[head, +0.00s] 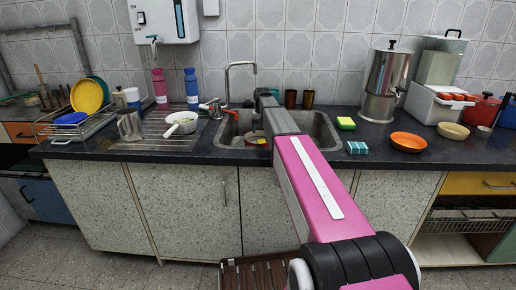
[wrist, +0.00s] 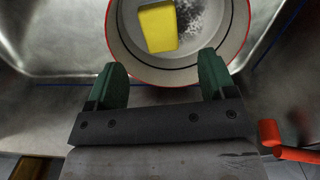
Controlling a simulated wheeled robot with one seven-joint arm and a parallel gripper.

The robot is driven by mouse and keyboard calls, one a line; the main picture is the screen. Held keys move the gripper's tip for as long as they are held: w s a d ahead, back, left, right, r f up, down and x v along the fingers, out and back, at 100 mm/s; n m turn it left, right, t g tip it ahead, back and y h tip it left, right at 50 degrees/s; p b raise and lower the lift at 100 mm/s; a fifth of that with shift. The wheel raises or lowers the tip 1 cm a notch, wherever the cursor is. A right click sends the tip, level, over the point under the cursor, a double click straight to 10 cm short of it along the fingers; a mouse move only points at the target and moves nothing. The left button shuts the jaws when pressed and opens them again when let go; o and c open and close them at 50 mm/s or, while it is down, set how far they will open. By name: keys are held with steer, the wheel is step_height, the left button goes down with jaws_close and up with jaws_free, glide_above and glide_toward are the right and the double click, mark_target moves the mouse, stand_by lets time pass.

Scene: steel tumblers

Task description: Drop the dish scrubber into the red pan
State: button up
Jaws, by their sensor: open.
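A yellow block (wrist: 158,27), which looks like the dish scrubber, lies inside the round pan with a red rim (wrist: 123,62) in the wrist view. The pan's inside is pale, with a dark speckled patch beside the block. My gripper (wrist: 163,70) is open and empty, its two green fingers apart over the pan's near rim. The block is clear of both fingers. In the head view the pan (head: 254,139) sits in the sink, partly hidden by my arm, and my gripper is hidden.
The steel sink (head: 319,128) surrounds the pan. A yellow-green sponge (head: 346,123) and a teal-and-white sponge (head: 357,147) lie on the counter to its right, near an orange plate (head: 408,141). A white strainer (head: 181,123) is left of the sink. A tall faucet (head: 228,82) stands behind.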

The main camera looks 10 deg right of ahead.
step_height(320, 180, up, 11)
steer(key=shift+f, duration=0.15)
stand_by(0.4)
